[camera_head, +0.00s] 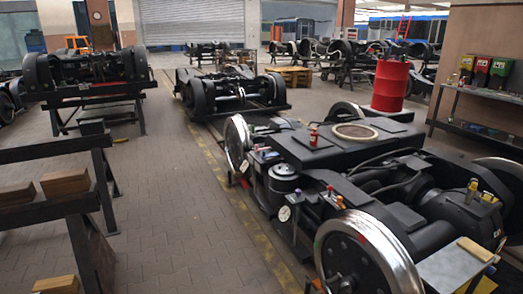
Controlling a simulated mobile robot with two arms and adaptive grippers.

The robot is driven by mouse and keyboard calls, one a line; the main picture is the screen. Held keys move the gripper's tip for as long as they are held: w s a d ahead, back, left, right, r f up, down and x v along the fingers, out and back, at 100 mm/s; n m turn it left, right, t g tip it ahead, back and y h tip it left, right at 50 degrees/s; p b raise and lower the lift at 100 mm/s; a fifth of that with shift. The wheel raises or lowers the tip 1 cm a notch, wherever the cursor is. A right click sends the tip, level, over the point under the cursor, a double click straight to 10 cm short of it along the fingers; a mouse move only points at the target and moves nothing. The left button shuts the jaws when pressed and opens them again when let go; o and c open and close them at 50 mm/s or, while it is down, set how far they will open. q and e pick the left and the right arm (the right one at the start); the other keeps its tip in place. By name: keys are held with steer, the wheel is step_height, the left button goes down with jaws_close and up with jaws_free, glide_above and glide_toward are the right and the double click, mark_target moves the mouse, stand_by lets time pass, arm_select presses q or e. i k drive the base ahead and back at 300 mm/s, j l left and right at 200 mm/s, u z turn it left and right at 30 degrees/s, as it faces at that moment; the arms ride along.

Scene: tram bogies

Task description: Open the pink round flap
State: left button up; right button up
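I cannot make out a clearly pink round flap in the head view. The nearest bogie (310,153) stands at the right, with a flat dark top plate. A round beige-rimmed disc (355,131) lies flat on that plate. A dark round canister (284,178) sits at the bogie's left side, and a small white round disc (284,213) shows below it. Small coloured parts near it are too small to tell. Neither of my grippers is in view.
Large wheels (366,256) stick out from the near bogie. A red barrel (391,86) stands behind it. A rack with wooden blocks (64,182) is at the left. The paved aisle (165,190) between them is clear. More bogies stand further back.

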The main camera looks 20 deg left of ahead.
mark_target(257, 149)
steer(key=i+j+u, duration=0.3)
steer(key=i, duration=0.2)
steer(key=i+j+u, duration=0.15)
steer(key=i+u, duration=0.15)
steer(key=i, duration=0.15)
steer(key=i+u, duration=0.3)
steer(key=i, duration=0.25)
